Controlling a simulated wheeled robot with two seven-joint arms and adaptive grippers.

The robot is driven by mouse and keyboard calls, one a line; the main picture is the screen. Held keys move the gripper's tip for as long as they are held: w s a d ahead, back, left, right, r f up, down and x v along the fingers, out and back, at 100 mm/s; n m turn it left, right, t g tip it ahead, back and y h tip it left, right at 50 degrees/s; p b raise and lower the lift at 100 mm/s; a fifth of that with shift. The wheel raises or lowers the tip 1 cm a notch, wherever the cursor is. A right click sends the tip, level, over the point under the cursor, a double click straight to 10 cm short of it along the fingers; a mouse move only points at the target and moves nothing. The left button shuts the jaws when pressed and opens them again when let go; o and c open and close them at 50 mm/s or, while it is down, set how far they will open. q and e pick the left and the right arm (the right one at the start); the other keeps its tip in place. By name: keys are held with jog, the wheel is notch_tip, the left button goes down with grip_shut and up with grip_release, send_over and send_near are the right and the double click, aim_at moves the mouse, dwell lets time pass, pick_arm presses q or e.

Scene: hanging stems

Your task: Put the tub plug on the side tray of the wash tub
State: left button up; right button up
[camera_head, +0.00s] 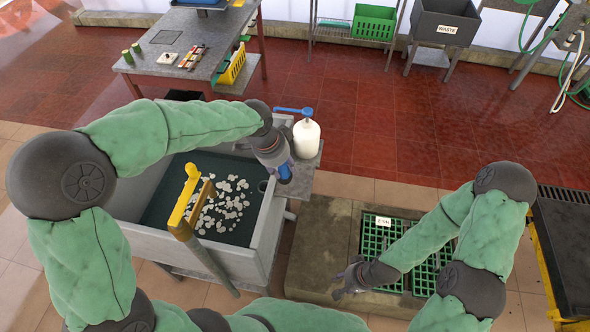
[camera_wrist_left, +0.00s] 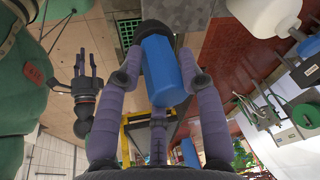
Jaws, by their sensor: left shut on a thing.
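The wash tub (camera_head: 228,255) is grey and holds dark water with many pale flakes. Its side tray (camera_head: 303,172) is a grey ledge on the tub's right side. My left gripper (camera_head: 284,172) is over the tub's right rim, near the tray. It is shut on the tub plug, a blue cylinder (camera_wrist_left: 167,72) with a black end (camera_wrist_left: 155,35) in the left wrist view. In the head view only a bit of blue shows at the fingertips. My right gripper (camera_head: 350,280) is open and empty over the stone slab; it also shows in the left wrist view (camera_wrist_left: 88,68).
A white pump bottle (camera_head: 306,138) with a blue top stands on the side tray, close behind my left gripper. A yellow-headed pole (camera_head: 190,205) leans across the tub. A stone slab (camera_head: 325,225) with green grates (camera_head: 377,237) lies to the right.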

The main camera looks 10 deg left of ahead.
pick_arm(q)
jog(key=shift+w+d+f+b, duration=0.4)
jog(key=shift+w+f, duration=0.8)
jog(key=shift+f, duration=0.45)
jog(key=shift+w+d+f+b, duration=0.25)
jog(key=shift+w+f+b, duration=0.3)
jog(key=shift+w+f, duration=0.9)
jog(key=shift+w+d+f+b, duration=0.4)
jog(key=shift+w+f, duration=0.55)
jog(key=shift+f, duration=0.95)
jog(key=shift+f, duration=0.2)
jog(key=o, duration=1.1)
jog(key=shift+c, duration=0.2)
